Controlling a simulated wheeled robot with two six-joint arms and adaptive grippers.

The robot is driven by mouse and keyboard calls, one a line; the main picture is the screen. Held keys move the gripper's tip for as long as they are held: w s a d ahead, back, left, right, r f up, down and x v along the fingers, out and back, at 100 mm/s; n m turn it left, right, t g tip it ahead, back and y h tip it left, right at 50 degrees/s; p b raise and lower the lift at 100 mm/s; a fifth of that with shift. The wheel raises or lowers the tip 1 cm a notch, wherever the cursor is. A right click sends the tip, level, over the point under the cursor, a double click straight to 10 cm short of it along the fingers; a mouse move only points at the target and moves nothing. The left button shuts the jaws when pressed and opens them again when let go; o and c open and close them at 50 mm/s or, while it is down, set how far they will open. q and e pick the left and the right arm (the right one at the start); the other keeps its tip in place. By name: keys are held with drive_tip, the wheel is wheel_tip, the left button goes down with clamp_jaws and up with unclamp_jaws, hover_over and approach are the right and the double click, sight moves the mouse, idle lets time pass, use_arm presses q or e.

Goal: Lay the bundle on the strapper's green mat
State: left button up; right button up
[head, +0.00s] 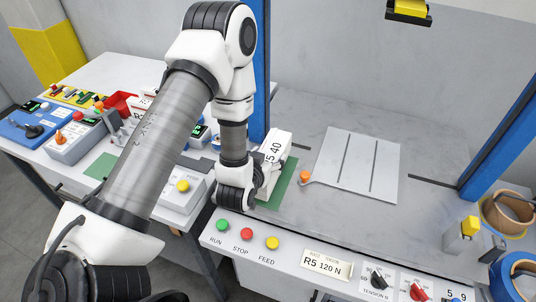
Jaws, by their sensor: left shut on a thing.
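The bundle (275,148) is a white block of paper marked "5 40", standing tilted on the strapper's near left side. My left gripper (257,187), at the end of the arm coming in from the left, is shut on it; its fingertips are partly hidden. The green mat (288,184) shows as a strip right of and beneath the bundle; the bundle and my gripper cover the rest. I cannot tell whether the bundle touches the mat. My right gripper is not in view.
The strapper table (330,210) has a grey slotted plate (358,165) right of the mat, with an orange-knobbed lever (305,176) at its corner. A button panel (245,235) runs along the front. Blue posts (500,130) flank the table. A cluttered side table (95,75) stands left.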

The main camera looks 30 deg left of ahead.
sight(268, 157)
use_arm(q)
drive_tip(key=shift+f+b, duration=0.35)
drive_tip(key=shift+f, duration=0.4)
drive_tip(key=shift+f+b, duration=0.45)
drive_tip(key=shift+f, duration=0.1)
drive_tip(key=o, duration=1.9)
drive_tip(key=shift+s, duration=0.1)
wheel_tip(268, 157, up, 10)
drive_tip(key=shift+r, duration=0.1)
